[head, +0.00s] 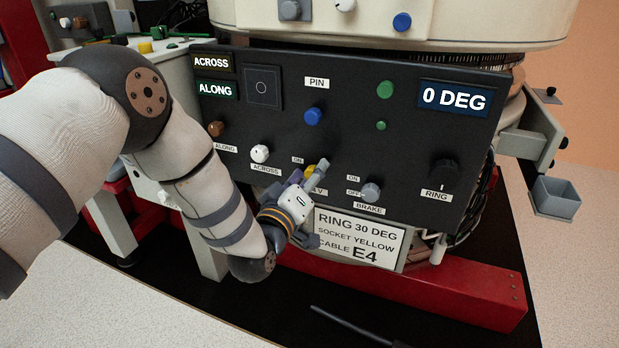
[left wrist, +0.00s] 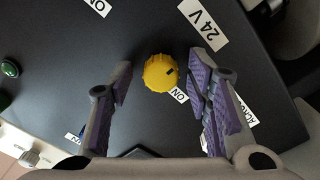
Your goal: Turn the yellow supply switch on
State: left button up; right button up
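The yellow supply switch (head: 310,170) is a round knob on the black control panel, above the 24 V label. In the head view my left gripper (head: 309,173) partly covers it. My left gripper's purple-padded fingers (left wrist: 160,78) stand apart on both sides of the knob, with gaps visible between pads and knob. My right gripper is not in view.
The black panel (head: 340,135) also carries a white ACROSS knob (head: 260,153), a grey BRAKE switch (head: 371,192), a blue PIN knob (head: 313,116) and a black RING knob (head: 445,172). A sign (head: 360,238) below reads ring 30 deg, socket yellow, cable E4. The display (head: 454,98) reads 0 DEG.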

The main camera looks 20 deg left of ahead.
pick_arm(q)
grip_shut()
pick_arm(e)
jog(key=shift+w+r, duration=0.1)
pick_arm(q)
jog(key=m+p, duration=0.2)
jog(key=shift+r+m, duration=0.2)
jog(key=shift+m, duration=0.2)
jog(key=m+p, duration=0.2)
jog(key=m, duration=0.3)
jog(key=m+p, duration=0.2)
jog(key=m, duration=0.3)
jog(key=m+p, duration=0.2)
jog(key=m, duration=0.2)
jog(key=shift+d+f+m, duration=0.15)
jog(key=shift+f+m, duration=0.15)
jog(key=shift+m, duration=0.1)
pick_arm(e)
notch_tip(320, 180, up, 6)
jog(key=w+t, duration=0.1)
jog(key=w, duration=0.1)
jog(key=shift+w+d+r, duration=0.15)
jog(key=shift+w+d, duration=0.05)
pick_arm(q)
jog(key=shift+m, duration=0.3)
